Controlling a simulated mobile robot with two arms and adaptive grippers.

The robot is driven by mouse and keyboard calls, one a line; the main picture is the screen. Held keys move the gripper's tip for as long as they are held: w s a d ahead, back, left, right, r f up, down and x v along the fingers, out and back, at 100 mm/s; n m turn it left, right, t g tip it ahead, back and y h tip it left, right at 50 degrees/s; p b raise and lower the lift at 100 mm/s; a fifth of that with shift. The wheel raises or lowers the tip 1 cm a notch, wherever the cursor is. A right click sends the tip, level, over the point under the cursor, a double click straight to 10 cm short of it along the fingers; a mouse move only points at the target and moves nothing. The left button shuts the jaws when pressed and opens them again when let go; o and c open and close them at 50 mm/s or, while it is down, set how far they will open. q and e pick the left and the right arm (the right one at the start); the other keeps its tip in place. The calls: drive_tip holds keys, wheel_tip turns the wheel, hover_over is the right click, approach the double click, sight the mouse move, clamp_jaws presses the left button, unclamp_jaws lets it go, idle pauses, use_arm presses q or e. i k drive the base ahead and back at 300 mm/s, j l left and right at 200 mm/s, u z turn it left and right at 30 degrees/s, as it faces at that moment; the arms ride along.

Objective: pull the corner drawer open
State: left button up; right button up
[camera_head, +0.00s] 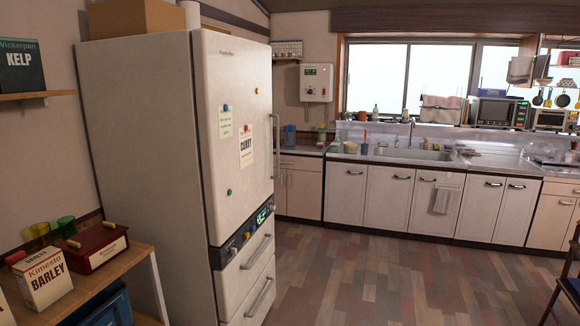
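A pale drawer front (302,163) sits under the countertop in the corner, just right of the fridge, above a cabinet door (304,194). It looks flush with the cabinet, so shut. Its left end and part of its handle are close to the fridge's edge in this view. Another drawer front (561,189) shows at the far right of the counter. Neither of my grippers is in view.
A tall white fridge (150,150) with handles stands in the left foreground, partly covering the corner. A wooden shelf (128,262) with boxes is at the lower left. A dark chair (572,285) is at the right edge. The floor (370,275) between is clear.

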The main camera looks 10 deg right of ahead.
sight(294, 162)
drive_tip(key=i+l+z, duration=0.3)
drive_tip(key=i, duration=0.15)
drive_tip(key=i+l+z, duration=0.15)
drive_tip(key=i+z, duration=0.15)
drive_tip(key=i, duration=0.2)
drive_tip(key=i+j+z, duration=0.1)
drive_tip(key=i+z, duration=0.3)
drive_tip(key=i, duration=1.8)
drive_tip(key=i+u, duration=0.1)
drive_tip(key=i, duration=0.65)
drive_tip(key=i+l+u, duration=0.15)
drive_tip(key=i, duration=0.55)
drive_tip(key=i+l+u, duration=0.1)
drive_tip(key=i, duration=0.65)
drive_tip(key=i+j+u, duration=0.2)
drive_tip(key=i, duration=0.4)
drive_tip(key=i+j+u, duration=0.2)
drive_tip(key=i, duration=0.45)
